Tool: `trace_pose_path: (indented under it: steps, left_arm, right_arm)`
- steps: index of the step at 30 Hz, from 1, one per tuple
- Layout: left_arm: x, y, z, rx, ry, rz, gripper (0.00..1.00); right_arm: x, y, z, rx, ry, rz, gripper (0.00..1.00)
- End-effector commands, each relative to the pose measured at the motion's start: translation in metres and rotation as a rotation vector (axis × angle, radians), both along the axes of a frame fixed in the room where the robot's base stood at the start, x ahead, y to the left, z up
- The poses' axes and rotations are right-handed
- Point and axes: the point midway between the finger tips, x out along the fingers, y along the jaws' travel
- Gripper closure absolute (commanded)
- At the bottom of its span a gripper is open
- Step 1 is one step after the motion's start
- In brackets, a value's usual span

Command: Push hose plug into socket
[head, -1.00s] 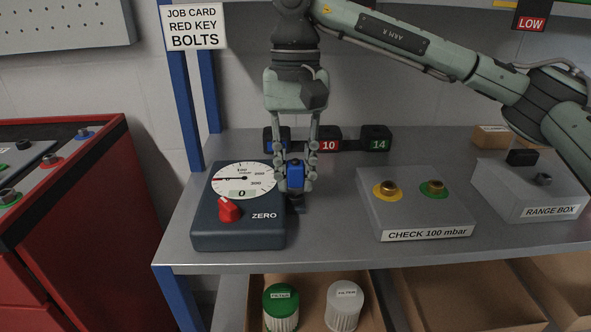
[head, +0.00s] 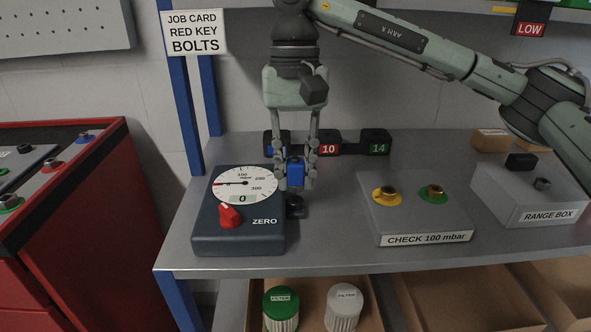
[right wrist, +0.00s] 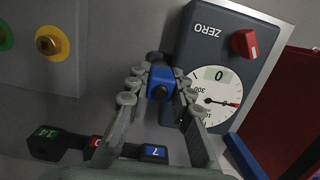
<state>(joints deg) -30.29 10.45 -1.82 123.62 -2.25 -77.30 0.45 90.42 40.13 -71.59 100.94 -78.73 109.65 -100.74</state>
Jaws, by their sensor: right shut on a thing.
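My right gripper (head: 296,180) is shut on a blue block (head: 296,172), which I take to be the hose plug. It is held upright just right of the dark gauge box (head: 238,240). The block also shows in the right wrist view (right wrist: 160,80), between the fingertips, with a dark round end facing the camera. A small black fitting (head: 294,207) sits low at the gauge box's right side, just below the block; it may be the socket. I cannot tell whether block and fitting touch. No hose is clearly visible. My left gripper is not in view.
The CHECK 100 mbar box (head: 408,221) with yellow-ringed and green-ringed brass fittings stands to the right, beyond clear bench. The range box (head: 535,203) is farther right. A rack with numbered blocks (head: 376,142) stands behind my gripper. The gauge reads 0.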

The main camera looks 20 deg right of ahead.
Motion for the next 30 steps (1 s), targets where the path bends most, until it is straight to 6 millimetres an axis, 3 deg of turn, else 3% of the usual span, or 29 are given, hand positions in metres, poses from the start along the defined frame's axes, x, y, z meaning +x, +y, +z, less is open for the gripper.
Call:
trace_pose_path:
  steps: [30]
  left_arm:
    - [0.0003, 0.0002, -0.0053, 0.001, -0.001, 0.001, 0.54]
  right_arm:
    - [-0.0006, 0.0001, 0.0001, 0.002, -0.001, 0.000, 1.00]
